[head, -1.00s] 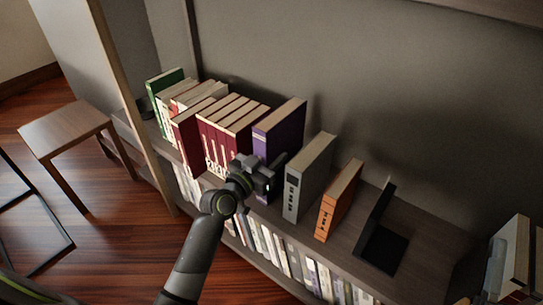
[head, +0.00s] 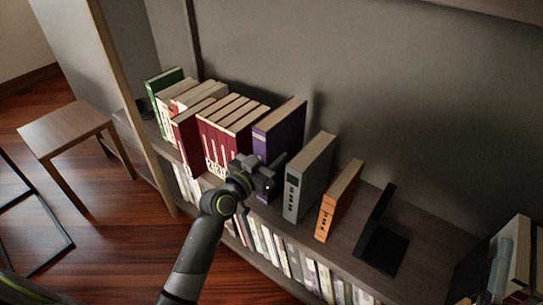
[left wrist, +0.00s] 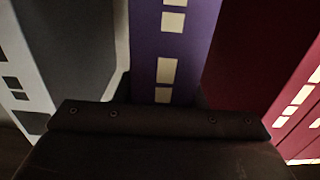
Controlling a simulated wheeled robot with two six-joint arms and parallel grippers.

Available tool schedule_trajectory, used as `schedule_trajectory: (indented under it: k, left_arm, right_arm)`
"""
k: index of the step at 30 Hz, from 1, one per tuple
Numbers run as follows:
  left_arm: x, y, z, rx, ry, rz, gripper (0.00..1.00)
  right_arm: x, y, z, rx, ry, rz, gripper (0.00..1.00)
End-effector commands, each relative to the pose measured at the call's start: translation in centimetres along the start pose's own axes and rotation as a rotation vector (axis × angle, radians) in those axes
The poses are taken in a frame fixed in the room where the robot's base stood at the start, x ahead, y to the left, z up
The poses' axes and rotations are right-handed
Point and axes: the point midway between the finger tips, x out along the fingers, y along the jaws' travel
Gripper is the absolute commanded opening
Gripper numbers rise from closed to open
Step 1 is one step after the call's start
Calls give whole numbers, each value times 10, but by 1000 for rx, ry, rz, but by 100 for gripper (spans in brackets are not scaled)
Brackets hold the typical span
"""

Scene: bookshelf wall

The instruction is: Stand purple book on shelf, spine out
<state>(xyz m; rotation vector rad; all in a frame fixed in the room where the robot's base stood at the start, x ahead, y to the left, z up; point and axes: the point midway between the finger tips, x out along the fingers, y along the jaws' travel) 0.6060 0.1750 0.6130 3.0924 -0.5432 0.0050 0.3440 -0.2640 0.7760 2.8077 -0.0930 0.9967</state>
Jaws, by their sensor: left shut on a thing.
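The purple book (head: 282,129) stands upright on the shelf (head: 333,254) between the dark red books and a grey book, its spine facing out towards me. My left gripper (head: 264,174) is shut on the purple book at the lower part of its spine. In the left wrist view the purple spine (left wrist: 172,50) with pale label blocks rises straight up just beyond the gripper's dark body; the fingertips are hidden there. My right gripper is not in view.
A row of dark red books (head: 222,126) stands close on the left of the purple book. A grey book (head: 309,178), an orange book (head: 339,200) and a black bookend (head: 382,238) stand to the right. A wooden stool (head: 66,130) is at the left.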

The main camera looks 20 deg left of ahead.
Motion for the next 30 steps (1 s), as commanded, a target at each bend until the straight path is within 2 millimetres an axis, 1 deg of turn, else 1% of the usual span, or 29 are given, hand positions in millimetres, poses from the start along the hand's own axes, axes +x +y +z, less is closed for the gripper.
schedule_trajectory:
  k: [1,11,12,17,22,23,26,30]
  left_arm:
    - [1,0,-5,1,13,-1,0]
    - [1,0,-2,1,13,-1,0]
    - [1,0,-2,1,12,-1,41]
    - [0,0,0,1,7,-1,62]
    - [0,0,1,0,4,0,62]
    - [0,0,7,-1,-9,1,62]
    - [0,0,7,-1,-8,0,62]
    - [0,0,5,0,-4,0,62]
  right_arm:
    - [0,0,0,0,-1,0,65]
    - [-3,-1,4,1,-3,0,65]
    - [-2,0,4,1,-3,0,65]
    - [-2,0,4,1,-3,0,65]
    - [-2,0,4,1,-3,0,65]
    - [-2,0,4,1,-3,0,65]
    - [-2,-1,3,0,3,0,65]
    - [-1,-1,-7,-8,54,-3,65]
